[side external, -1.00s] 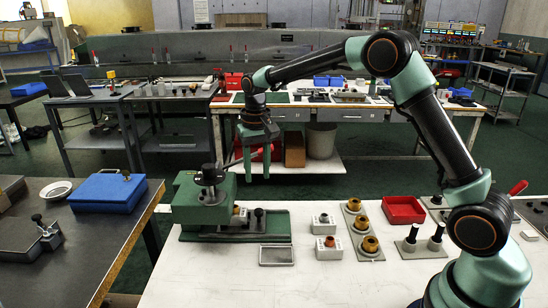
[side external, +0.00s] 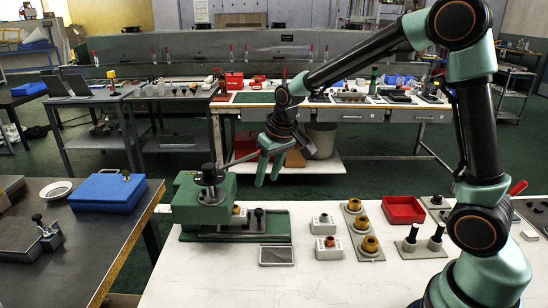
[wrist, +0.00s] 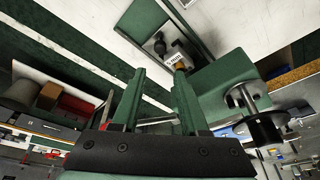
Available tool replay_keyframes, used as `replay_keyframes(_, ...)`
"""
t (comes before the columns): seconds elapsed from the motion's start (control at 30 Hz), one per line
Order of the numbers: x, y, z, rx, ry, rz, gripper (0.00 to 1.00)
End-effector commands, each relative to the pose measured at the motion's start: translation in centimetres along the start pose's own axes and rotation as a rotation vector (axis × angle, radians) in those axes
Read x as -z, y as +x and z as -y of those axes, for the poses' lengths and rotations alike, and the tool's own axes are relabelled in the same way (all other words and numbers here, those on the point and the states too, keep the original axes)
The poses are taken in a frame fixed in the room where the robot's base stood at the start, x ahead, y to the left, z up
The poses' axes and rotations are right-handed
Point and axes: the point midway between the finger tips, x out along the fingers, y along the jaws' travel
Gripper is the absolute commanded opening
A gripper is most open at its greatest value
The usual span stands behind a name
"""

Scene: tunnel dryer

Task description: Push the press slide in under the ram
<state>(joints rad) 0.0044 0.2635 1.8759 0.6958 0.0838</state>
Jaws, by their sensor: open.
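A green press (side external: 202,202) with a dark ram on top stands at the left of the white table. Its slide (side external: 235,228) lies on the green base, with a black knob (side external: 258,214) at its right end. A small white block with an orange part (side external: 240,211) sits close to the press body. My gripper (side external: 267,183) is open and empty, tilted, above the knob end and apart from it. In the wrist view, the knob (wrist: 160,45) and the white block (wrist: 174,56) show beyond my open fingers (wrist: 158,92). The ram's underside is hidden.
A small grey tray (side external: 276,255) lies in front of the press base. White blocks (side external: 326,225), plates with brass-coloured rings (side external: 362,222) and a red tray (side external: 402,209) stand to the right. The front of the white table is clear.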

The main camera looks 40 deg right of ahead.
Motion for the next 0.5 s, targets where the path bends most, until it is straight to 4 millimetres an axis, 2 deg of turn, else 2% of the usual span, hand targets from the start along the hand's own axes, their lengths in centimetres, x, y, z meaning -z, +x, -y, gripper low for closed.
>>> replay_keyframes(0.1,-1.2,-0.2,-0.1,0.003,-0.057,-0.056,0.44)
replay_keyframes(0.27,-1.7,-0.1,-0.1,0.003,-0.089,-0.086,0.44)
replay_keyframes(0.37,-1.7,0.6,-0.1,0.003,-0.091,-0.086,0.44)
replay_keyframes(0.5,-1.6,2.5,-0.1,0.003,-0.089,-0.082,0.44)
